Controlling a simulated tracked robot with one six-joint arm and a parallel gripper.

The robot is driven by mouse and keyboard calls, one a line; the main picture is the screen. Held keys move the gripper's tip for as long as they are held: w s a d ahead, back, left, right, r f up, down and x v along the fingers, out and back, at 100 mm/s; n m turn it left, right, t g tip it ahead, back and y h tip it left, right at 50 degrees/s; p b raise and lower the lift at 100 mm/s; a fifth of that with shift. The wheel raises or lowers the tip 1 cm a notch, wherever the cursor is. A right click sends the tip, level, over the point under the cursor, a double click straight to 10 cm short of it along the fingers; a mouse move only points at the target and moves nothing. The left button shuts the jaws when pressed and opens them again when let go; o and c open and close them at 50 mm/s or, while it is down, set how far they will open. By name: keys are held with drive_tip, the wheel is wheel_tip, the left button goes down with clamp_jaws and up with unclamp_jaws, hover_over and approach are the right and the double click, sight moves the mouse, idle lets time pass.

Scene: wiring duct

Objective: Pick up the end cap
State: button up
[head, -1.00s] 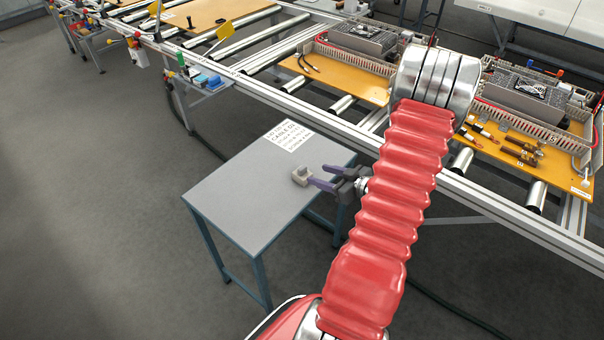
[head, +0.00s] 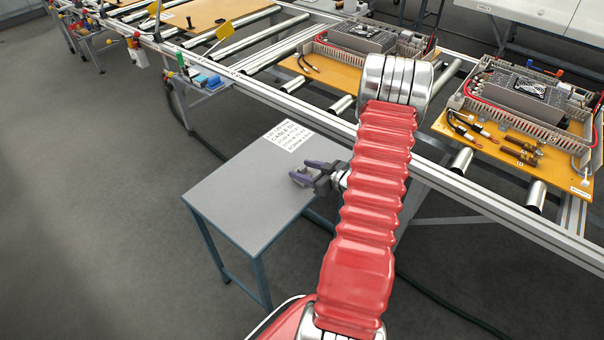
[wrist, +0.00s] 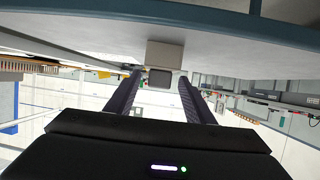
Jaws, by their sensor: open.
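The end cap (wrist: 165,56) is a small grey-beige block with a darker face. The wrist view shows it at the table top, just past and between my fingertips, with a gap on both sides. In the head view it is mostly hidden by my gripper (head: 304,172), low over the right part of the small grey table (head: 235,195). My gripper (wrist: 160,82) has two dark purple fingers, spread apart with nothing held between them. I cannot tell whether either finger touches the cap.
A white printed label (head: 288,135) lies at the table's back corner. Behind stands a roller conveyor frame (head: 480,208) carrying orange boards with wiring ducts (head: 540,100). The left and front of the table top are clear.

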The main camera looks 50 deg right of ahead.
drive_tip(key=shift+w, duration=0.1)
drive_tip(key=shift+f+x, duration=0.2)
drive_tip(key=shift+x, duration=2.3)
drive_tip(key=shift+c, duration=0.5)
drive_tip(key=c, duration=0.7)
drive_tip(key=shift+r, duration=0.1)
drive_tip(key=shift+r, duration=4.95)
